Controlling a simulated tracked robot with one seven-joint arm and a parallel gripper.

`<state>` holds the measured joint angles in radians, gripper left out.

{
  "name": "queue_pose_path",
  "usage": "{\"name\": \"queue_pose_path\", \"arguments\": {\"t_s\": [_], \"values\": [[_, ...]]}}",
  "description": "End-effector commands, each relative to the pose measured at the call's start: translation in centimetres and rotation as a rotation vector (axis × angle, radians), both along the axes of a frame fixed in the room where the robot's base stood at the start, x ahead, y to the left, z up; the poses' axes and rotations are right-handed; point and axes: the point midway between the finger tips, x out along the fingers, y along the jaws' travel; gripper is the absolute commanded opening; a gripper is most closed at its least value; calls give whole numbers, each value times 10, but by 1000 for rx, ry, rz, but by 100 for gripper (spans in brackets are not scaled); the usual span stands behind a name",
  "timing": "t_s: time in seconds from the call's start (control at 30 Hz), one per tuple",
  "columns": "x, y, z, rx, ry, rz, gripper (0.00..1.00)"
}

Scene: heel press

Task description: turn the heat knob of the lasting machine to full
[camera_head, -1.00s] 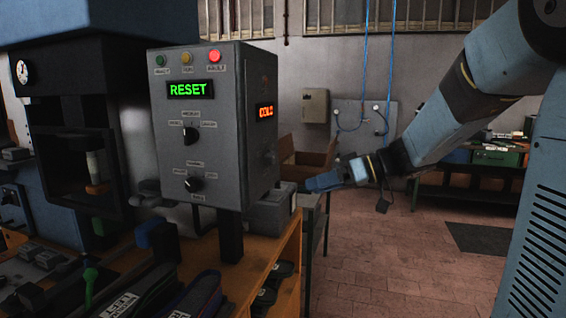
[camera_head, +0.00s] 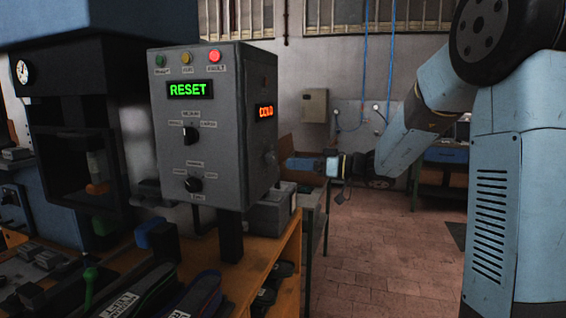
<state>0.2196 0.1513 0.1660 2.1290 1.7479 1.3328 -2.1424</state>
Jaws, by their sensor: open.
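The lasting machine's grey control box (camera_head: 212,130) stands left of centre. Its right side carries an orange display (camera_head: 266,110) reading COLD, with a small grey knob (camera_head: 268,157) below it, seen edge-on; its setting is unreadable. The front has a green RESET display (camera_head: 190,89) and two black knobs, an upper one (camera_head: 190,135) and a lower one (camera_head: 194,184), with labels too small to read surely. My gripper (camera_head: 291,163) is open, just right of the side knob and at about its height. Its fingers point left; whether they touch the knob is unclear.
Shoe parts and tools (camera_head: 150,285) crowd the orange bench below the box. The press frame (camera_head: 75,140) is at the left. A grey block (camera_head: 270,210) sits behind the box below my gripper. The tiled floor at right is open.

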Motion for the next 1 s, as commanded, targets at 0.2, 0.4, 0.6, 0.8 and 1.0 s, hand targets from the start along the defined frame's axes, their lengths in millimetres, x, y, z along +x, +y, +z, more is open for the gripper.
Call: {"name": "queue_pose_path", "arguments": {"t_s": [0.2, 0.4, 0.6, 0.8, 1.0], "values": [[12, 34, 0, 0, 0, 3, 66], [19, 53, 0, 0, 1, 1, 66], [21, 58, 0, -1, 1, 0, 66], [21, 59, 0, -1, 1, 0, 66], [21, 58, 0, -1, 1, 0, 48]]}}
